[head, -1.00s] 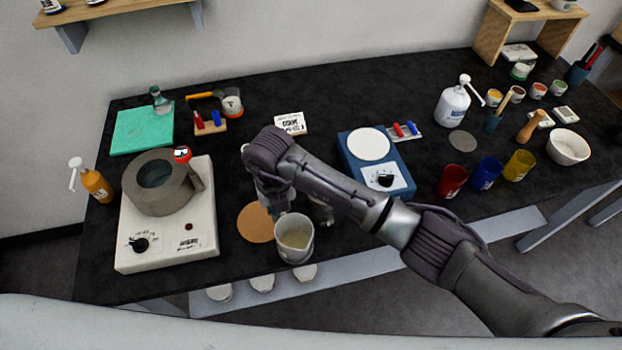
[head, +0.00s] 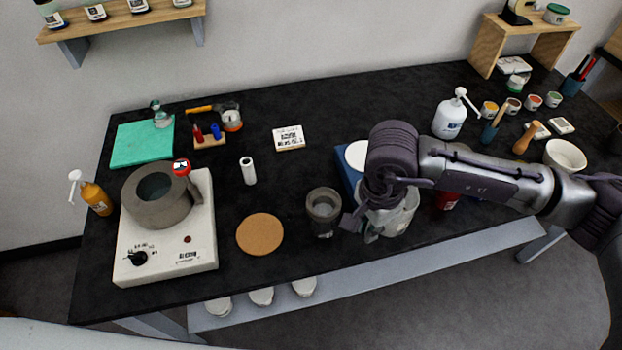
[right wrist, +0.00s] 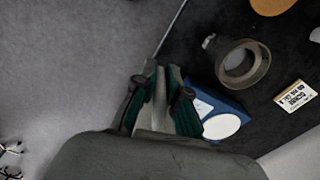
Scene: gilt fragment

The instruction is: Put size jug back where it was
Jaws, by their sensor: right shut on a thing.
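A pale jug (head: 400,217), which I take to be the size jug, is at my right gripper (head: 372,222) in the head view, over the front of the blue scale. My right gripper is shut on it; the fingers and forearm cover part of the jug. In the right wrist view my right gripper (right wrist: 158,98) shows its fingers close together, with the jug hard to make out. My left gripper is not in view. A round cork mat (head: 260,234) lies bare on the black table, left of the jug.
A grey cup (head: 323,212) stands just left of my right gripper. The blue scale (head: 347,165) is mostly behind my arm. A hotplate (head: 200,255) with a grey pot (head: 158,208) is at left. A white cylinder (head: 248,170) stands behind the mat.

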